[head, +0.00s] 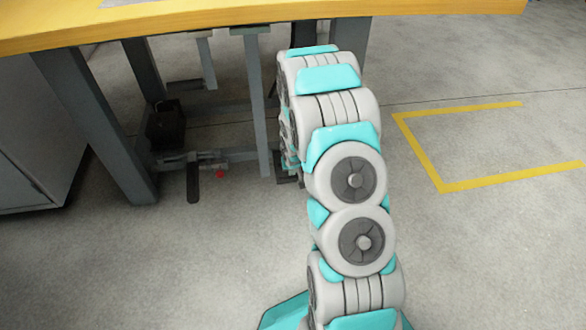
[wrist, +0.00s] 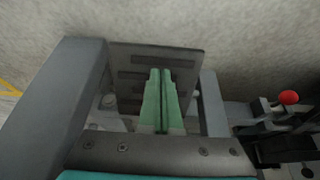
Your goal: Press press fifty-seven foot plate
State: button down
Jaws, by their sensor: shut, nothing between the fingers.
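In the wrist view a dark grey foot plate (wrist: 188,60) with darker slots lies between two grey uprights. No number is readable on it, so I cannot tell whether it is fifty-seven. My gripper (wrist: 160,72) has its green fingers shut together with nothing between them. The fingertips are over the middle of the plate; I cannot tell whether they touch it. In the head view my arm hides the gripper and most of the plate; a small dark edge, perhaps the plate (head: 288,180), shows beside the arm.
A red knob (wrist: 289,97) on a dark mechanism stands right of the plate; a red knob (head: 219,174) also shows in the head view near a black pedal (head: 193,183). The yellow bench top (head: 200,20) overhangs, with grey legs (head: 97,120). Open floor with yellow tape (head: 480,184) lies right.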

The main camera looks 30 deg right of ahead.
aim_at(293, 178)
jog(key=shift+w+f, duration=0.15)
jog(key=shift+f, duration=0.2)
jog(key=shift+s+f+t+b, duration=0.3)
jog(key=shift+f+t+b, duration=0.3)
jog(key=shift+f+b, duration=0.1)
jog(key=shift+s+f, duration=0.1)
jog(key=shift+f, duration=0.45)
jog(key=s+a+f+p+v, duration=0.1)
jog(key=p+v, duration=0.1)
jog(key=v, duration=1.2)
jog(key=shift+s, duration=0.15)
